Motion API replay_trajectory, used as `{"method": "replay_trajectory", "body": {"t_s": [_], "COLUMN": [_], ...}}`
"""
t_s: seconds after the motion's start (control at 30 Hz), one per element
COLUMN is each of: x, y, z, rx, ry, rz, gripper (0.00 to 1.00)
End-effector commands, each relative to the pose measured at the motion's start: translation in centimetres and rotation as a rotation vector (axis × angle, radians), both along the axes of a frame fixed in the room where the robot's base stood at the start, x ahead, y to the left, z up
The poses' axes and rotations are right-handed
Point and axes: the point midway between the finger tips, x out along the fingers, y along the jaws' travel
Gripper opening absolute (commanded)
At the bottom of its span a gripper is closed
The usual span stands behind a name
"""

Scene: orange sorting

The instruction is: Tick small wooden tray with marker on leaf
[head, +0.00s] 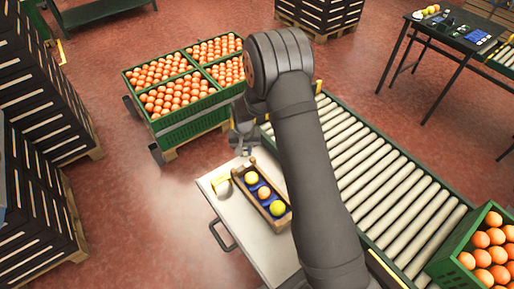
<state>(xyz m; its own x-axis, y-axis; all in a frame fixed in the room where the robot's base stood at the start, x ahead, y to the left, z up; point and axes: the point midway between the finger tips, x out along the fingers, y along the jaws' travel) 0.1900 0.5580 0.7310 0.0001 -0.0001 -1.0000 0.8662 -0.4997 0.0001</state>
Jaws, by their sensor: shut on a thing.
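The small wooden tray (280,223) rests on the pale metal table top (262,250), holding two yellow fruits with an orange one between them on a dark blue lining. My gripper (244,147) is above the tray's far end, near the table's far edge, and partly blurred into the dark arm. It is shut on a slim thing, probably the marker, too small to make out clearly. I cannot tell a leaf apart on the table.
Green crates of oranges (183,125) stand on a cart behind the table. A roller conveyor (365,180) runs along the right, with another orange crate (450,262) at lower right. My arm hides part of the table and conveyor. The table's front left is bare.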

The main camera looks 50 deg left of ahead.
Motion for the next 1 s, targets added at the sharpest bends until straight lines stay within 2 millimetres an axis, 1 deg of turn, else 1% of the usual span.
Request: {"method": "replay_trajectory", "body": {"t_s": [0.17,0.4,0.6,0.8,1.0], "x": [0.0,0.0,0.1,0.1,0.1], "y": [0.0,-0.1,-0.1,0.0,0.0], "z": [-1.3,-3.7,-5.1,-5.6,-5.7], "rx": [0.0,-0.001,-0.001,0.001,0.001], "ry": [0.0,0.0,0.0,0.0,0.0], "rz": [-0.001,-0.001,-0.001,-0.001,-0.001], "gripper": [0.0,0.0,0.0,0.0,0.0]}}
